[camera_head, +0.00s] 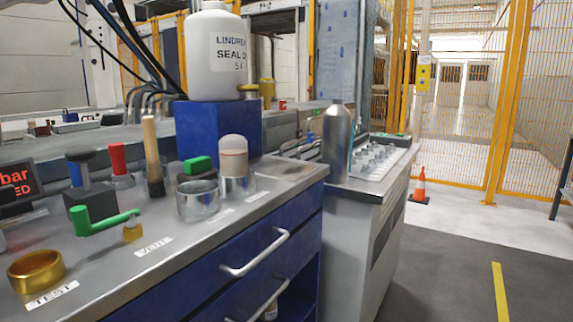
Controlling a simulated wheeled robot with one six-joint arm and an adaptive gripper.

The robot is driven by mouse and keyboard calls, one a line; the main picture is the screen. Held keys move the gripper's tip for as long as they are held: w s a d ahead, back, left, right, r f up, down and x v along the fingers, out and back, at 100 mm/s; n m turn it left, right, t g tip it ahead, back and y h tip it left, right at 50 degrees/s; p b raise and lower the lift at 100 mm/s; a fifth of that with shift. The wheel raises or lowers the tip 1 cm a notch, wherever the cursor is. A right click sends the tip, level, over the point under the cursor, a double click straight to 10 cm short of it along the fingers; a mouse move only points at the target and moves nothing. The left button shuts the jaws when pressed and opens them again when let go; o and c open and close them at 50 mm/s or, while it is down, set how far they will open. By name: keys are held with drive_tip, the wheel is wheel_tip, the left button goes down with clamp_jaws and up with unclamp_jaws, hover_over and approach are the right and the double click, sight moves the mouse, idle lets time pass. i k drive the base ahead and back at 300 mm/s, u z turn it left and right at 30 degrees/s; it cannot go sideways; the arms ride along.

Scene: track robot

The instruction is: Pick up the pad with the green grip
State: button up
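A dark pad with a green grip (197,166) sits on the grey workbench top, behind a round metal cup (197,200). The cup hides part of its lower side. A second green thing, a lever-like handle (104,221), lies nearer on the bench at the left, beside a small brass fitting (132,232). My gripper is not in view.
A white-domed metal cylinder (235,160) stands right of the pad. A wooden-handled tool (152,150) and a red-topped piece (118,160) stand to its left. A blue box (218,132) bearing a white jug (213,55) rises behind. A brass ring (36,271) lies front left.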

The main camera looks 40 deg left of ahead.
sight(198, 168)
drive_tip(key=z, duration=0.2)
drive_tip(key=i, duration=0.65)
drive_tip(key=u, duration=1.7)
